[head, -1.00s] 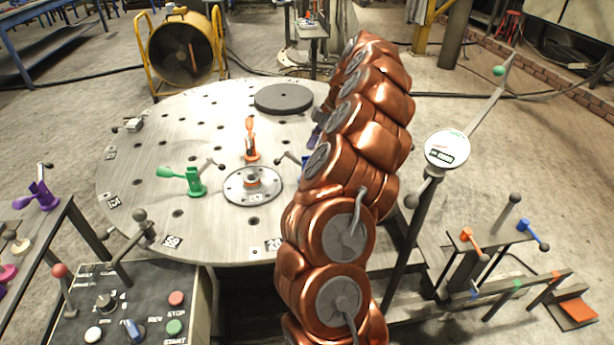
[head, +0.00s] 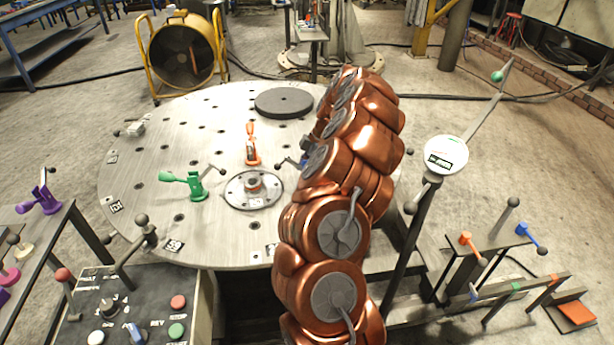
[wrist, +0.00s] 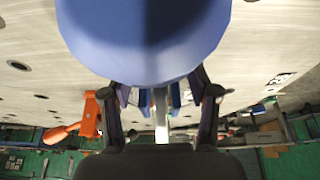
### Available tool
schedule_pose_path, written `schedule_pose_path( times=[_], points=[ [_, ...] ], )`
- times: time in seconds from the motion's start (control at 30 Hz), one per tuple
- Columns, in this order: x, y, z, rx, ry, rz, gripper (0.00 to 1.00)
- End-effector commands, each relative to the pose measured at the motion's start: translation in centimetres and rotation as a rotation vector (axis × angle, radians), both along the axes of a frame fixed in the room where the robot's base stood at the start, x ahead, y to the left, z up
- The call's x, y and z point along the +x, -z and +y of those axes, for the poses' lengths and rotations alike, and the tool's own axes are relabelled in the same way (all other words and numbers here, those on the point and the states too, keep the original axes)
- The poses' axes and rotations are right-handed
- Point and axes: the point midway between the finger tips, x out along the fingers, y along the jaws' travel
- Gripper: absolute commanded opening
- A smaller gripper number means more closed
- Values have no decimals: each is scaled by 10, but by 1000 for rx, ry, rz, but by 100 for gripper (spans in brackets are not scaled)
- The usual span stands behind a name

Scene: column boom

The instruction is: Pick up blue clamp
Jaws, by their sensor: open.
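The blue clamp shows in the head view only as a small blue part (head: 304,161) with a dark ball-ended lever to its left, at the left edge of my arm on the round table (head: 225,110). My arm hides the rest. In the wrist view a large rounded blue part (wrist: 143,35) fills the upper middle, very close to the camera. My gripper (wrist: 160,108) is open, its dark fingers apart on either side of a pale metal bar and small blue parts. Contact with them cannot be told. The head view hides my gripper behind the arm.
An orange clamp (head: 252,148) stands left of the blue one and also shows in the wrist view (wrist: 90,115). A green clamp (head: 195,185), a hub flange (head: 253,189) and a dark disc (head: 284,102) are on the table. A dial post (head: 446,155) stands right of my arm.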

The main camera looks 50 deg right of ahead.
Motion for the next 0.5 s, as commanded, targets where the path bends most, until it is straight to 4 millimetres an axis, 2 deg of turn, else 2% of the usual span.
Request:
schedule_pose_path(
  times=[0.1, 0.5],
  points=[
    [0, 0, 0, 0, 0, 0, 58],
    [0, 0, 0, 0, 0, 0, 17]
  ],
)
